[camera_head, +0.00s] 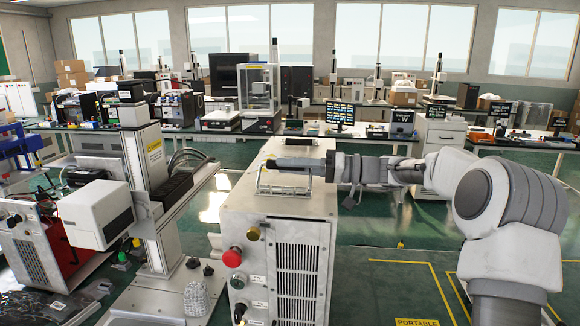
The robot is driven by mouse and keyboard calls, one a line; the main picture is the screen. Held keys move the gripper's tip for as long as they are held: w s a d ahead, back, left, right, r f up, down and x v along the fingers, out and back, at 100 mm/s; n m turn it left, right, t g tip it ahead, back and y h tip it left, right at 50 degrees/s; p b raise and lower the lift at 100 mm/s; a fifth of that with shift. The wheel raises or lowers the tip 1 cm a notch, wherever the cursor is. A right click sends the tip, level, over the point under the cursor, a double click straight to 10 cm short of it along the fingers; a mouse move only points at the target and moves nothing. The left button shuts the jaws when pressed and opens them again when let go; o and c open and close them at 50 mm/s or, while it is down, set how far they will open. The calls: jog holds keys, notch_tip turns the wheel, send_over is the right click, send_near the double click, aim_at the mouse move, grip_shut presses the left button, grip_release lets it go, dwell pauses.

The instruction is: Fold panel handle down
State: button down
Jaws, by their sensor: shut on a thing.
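The panel (282,205) is the top of a grey metal cabinet in the middle of the head view. A thin metal bar handle (262,178) stands up from the panel near its front left part. My arm reaches in from the right, and my gripper (272,163) lies level over the panel at the handle. My gripper is shut on the handle, near its upper bar. The fingertips are small and dark here, so the exact contact is hard to see.
The cabinet front (275,265) carries a red button (232,257) and a yellow button (253,233). A lift column with a white box-shaped head (97,213) stands close on the left. Green floor (385,265) is open to the right. Benches with equipment fill the back.

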jog(key=c, duration=0.7)
grip_release()
jog(key=s+d, duration=0.1)
jog(key=d, duration=0.4)
jog(key=s+d+b, duration=0.1)
jog(key=d, duration=0.5)
jog(key=s+d, duration=0.1)
jog(key=d, duration=0.5)
jog(key=shift+s+d, duration=0.1)
jog(key=shift+s, duration=0.05)
